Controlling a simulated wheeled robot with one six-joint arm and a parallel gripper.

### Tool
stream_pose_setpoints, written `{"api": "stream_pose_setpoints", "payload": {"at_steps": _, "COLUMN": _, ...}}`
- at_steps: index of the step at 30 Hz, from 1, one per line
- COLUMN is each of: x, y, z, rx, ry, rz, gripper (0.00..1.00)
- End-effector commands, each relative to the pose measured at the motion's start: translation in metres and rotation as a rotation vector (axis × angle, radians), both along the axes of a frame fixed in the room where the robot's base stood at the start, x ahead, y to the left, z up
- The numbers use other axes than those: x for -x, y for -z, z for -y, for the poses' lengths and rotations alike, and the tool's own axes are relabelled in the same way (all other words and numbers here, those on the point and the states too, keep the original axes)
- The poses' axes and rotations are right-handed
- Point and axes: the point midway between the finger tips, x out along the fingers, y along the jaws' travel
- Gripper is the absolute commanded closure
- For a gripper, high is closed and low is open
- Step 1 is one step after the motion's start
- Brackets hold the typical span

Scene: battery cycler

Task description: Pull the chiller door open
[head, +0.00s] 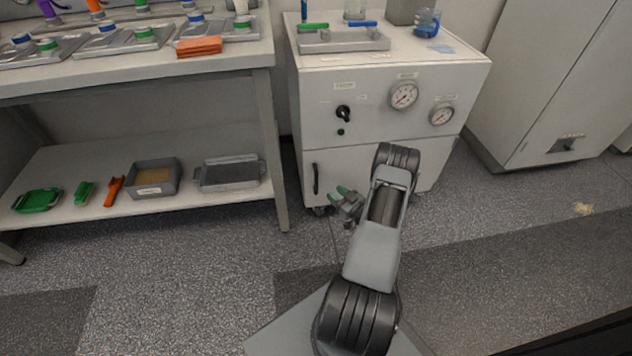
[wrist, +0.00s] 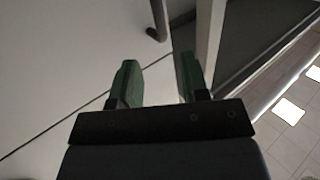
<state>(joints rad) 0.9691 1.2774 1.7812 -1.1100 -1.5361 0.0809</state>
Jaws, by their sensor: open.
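The chiller (head: 385,100) is a white cabinet with a dark knob and two gauges. Its door (head: 340,162) is the lower front panel and looks shut. A dark vertical bar handle (head: 316,179) is near the door's left edge. My gripper (head: 346,194) is just right of the handle in the head view, with its green fingers apart and empty. In the wrist view, the handle (wrist: 159,20) lies beyond the gap between the fingertips (wrist: 157,68), apart from them. My arm hides the right part of the door.
A bench (head: 140,62) with a lower shelf (head: 100,212) holding trays and tools stands left, its leg (head: 278,150) close to the chiller's left side. A tray (head: 345,40) and glassware sit on the chiller. Another cabinet (head: 560,80) stands right. Speckled floor in front is mostly clear.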

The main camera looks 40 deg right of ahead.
Motion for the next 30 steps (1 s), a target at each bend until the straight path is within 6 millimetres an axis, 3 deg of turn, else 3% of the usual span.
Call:
{"api": "stream_pose_setpoints", "payload": {"at_steps": 6, "x": -0.045, "y": 0.002, "z": -0.007, "rx": 0.003, "ry": -0.004, "rz": -0.001, "gripper": 0.58}}
{"api": "stream_pose_setpoints", "payload": {"at_steps": 15, "x": -0.09, "y": 0.001, "z": -0.013, "rx": 0.003, "ry": -0.001, "rz": -0.001, "gripper": 0.58}}
{"api": "stream_pose_setpoints", "payload": {"at_steps": 21, "x": -0.105, "y": 0.0, "z": -0.014, "rx": 0.002, "ry": 0.0, "rz": -0.002, "gripper": 0.58}}
{"api": "stream_pose_setpoints", "payload": {"at_steps": 30, "x": -0.109, "y": -0.001, "z": -0.015, "rx": 0.001, "ry": 0.001, "rz": -0.002, "gripper": 0.58}}
